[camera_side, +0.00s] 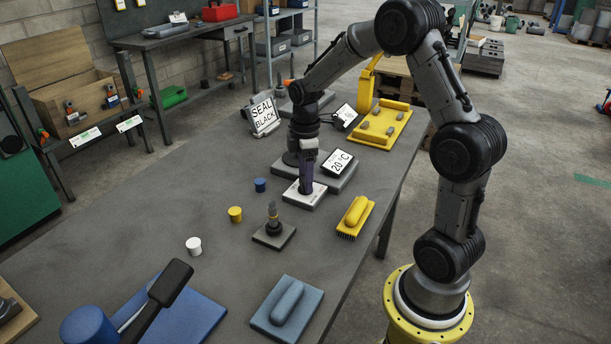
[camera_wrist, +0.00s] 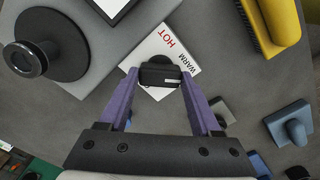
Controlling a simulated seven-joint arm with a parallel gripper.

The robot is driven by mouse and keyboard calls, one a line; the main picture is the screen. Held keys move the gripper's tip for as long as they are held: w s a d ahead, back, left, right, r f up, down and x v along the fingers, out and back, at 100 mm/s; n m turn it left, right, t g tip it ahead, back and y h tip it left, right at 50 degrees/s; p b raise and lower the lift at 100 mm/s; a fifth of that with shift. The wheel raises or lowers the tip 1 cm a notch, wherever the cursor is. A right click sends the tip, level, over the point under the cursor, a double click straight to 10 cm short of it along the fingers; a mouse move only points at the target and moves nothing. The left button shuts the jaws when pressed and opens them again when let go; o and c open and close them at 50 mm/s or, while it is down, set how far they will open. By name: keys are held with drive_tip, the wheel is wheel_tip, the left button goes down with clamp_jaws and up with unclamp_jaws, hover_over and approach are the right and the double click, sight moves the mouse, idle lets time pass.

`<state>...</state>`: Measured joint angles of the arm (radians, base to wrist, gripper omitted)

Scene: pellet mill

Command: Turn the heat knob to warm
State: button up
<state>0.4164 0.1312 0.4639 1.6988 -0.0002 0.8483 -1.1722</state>
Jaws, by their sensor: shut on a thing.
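The heat knob (camera_wrist: 160,74) is a small black block on a white plate (camera_wrist: 178,48) in the wrist view. The plate carries the red word HOT and the black word WARM; the rest of its face is hidden behind the knob and fingers. Where the knob points I cannot tell. My gripper (camera_wrist: 160,78) is shut on the knob, one purple finger on each side. In the side view my gripper (camera_side: 305,187) points down at the white plate (camera_side: 318,199), and the knob is hidden there. A display (camera_side: 341,161) beside the plate reads 20 °C.
A grey base with a black round part (camera_wrist: 32,60) stands close by. A yellow brush (camera_side: 356,215), a small stand (camera_side: 273,232) and blue, yellow and white caps lie nearby. A sign (camera_side: 263,115) reads SEAL BLACK. A yellow tray (camera_side: 400,130) stands behind.

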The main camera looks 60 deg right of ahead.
drive_tip(key=shift+r+n, duration=0.15)
drive_tip(key=shift+n, duration=0.15)
drive_tip(key=o, duration=1.4)
wheel_tip(320, 180, up, 14)
drive_tip(key=shift+f, duration=0.15)
